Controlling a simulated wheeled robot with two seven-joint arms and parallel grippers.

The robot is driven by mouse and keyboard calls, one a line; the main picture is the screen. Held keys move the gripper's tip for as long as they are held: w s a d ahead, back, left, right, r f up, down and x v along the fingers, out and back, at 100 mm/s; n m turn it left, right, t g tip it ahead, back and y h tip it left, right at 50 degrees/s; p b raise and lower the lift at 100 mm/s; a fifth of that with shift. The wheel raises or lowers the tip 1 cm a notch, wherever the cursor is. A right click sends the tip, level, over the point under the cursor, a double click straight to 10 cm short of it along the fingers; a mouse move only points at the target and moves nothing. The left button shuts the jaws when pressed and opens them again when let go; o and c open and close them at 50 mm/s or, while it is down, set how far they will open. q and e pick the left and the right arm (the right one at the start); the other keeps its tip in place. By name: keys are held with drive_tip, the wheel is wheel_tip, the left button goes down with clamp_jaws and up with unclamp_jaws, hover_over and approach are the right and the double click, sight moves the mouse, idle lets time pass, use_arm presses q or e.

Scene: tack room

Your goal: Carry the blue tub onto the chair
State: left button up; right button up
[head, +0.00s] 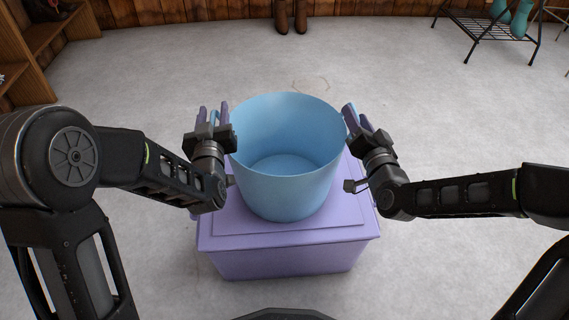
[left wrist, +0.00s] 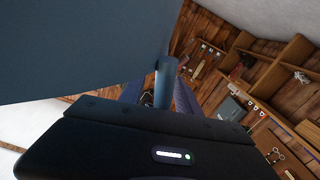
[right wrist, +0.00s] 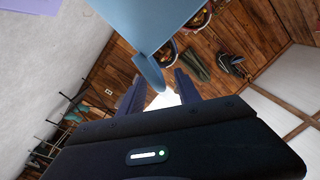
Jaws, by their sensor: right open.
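The blue tub (head: 283,196) stands upright on a lilac box-shaped stand (head: 285,262). It is open-topped and looks empty. My left gripper (head: 212,113) is at the tub's left side, its fingers apart on either side of a blue lug; the left wrist view shows the lug (left wrist: 164,80) between them. My right gripper (head: 356,112) is open at the tub's right side; the right wrist view shows another blue lug (right wrist: 150,72) near its fingertips. Contact between fingers and lugs cannot be made out. No chair is recognisable in these views.
Brown boots (head: 291,14) stand by the wooden wall at the back. A black metal rack (head: 482,28) with teal boots is at the back right. Wooden shelves (head: 22,45) stand at the back left. The grey floor around the stand is clear.

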use_arm(q)
drive_tip(key=shift+c, duration=0.2)
use_arm(e)
drive_tip(key=shift+c, duration=0.2)
use_arm(q)
clamp_jaws()
use_arm(e)
clamp_jaws()
idle(0.7)
